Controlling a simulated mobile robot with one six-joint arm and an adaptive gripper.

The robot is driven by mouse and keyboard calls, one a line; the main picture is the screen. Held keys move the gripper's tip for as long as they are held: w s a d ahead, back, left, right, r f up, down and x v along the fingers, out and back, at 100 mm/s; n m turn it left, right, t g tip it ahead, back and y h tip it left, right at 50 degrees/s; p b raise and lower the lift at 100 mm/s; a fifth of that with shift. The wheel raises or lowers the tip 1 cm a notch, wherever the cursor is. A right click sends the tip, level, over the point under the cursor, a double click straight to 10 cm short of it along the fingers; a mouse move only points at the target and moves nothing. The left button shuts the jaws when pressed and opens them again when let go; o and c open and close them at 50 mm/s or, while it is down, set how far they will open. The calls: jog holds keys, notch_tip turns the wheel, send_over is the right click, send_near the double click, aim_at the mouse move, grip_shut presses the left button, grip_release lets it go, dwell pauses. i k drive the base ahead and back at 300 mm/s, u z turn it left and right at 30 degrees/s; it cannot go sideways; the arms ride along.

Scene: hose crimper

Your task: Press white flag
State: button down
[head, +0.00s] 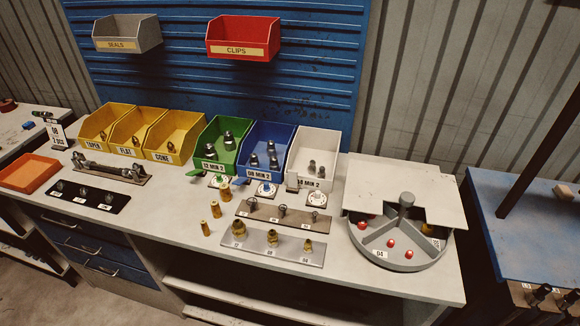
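A white bin (314,156) labelled "04 MIN 2" holds a few dark fittings and stands at the right end of the bin row. A round white disc with a metal piece (317,198) lies on the bench just in front of the white bin. My gripper is not in view.
Brass fittings (216,209) and a brown strip of pins (282,216) stand in front of the bins. A grey divided round tray (400,258) with red balls is at the right under a pale cover (400,186). Yellow bins (173,136) stand left.

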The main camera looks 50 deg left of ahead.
aim_at(292, 175)
jog(key=u, duration=0.05)
jog(key=k, duration=1.85)
jog(key=u, duration=1.25)
jog(key=i, duration=1)
jog(key=u, duration=0.05)
